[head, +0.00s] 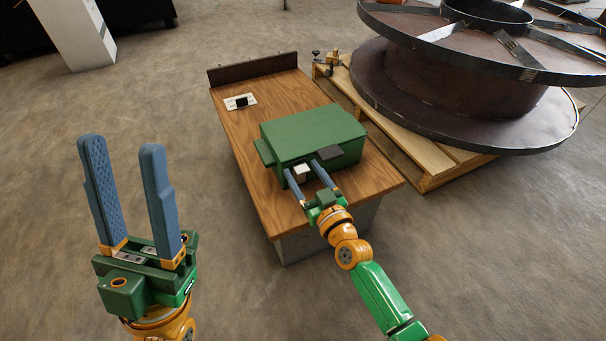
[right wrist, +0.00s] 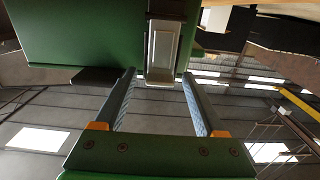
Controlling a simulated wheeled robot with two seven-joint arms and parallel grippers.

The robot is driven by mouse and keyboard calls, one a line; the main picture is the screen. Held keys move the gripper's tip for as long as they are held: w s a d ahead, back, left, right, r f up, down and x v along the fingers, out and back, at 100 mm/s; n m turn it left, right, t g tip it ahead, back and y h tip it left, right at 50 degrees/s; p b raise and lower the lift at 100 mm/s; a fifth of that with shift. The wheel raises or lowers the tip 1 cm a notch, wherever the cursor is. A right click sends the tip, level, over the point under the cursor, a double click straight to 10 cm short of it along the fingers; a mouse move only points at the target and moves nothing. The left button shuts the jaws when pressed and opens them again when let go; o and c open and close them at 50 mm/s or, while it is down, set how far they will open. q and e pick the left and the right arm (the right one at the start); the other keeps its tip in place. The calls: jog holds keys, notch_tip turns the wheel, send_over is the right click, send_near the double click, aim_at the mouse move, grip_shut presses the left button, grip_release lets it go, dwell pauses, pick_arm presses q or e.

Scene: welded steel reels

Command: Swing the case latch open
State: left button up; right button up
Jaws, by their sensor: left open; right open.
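A green case (head: 312,134) sits on a wooden-topped table. A small pale latch (head: 301,174) is on its near side, and it shows as a grey metal tab (right wrist: 163,50) in the right wrist view. My right gripper (head: 302,168) is open at the case's near side, with its blue fingers on either side of the latch. In the right wrist view the fingertips (right wrist: 159,74) flank the latch's end, with gaps visible. I cannot tell whether either finger touches it. My left gripper (head: 122,143) is open and empty, pointing up, well left of the table.
The table (head: 236,126) has a small white plate with a black piece (head: 241,101) and a dark back board (head: 252,68). A large steel reel (head: 455,85) stands on a wooden pallet (head: 432,172) at right. Floor at left is clear.

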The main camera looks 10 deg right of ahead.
jog(key=shift+w+a, duration=0.15)
jog(key=shift+w, duration=0.25)
grip_shut()
dwell(1.2)
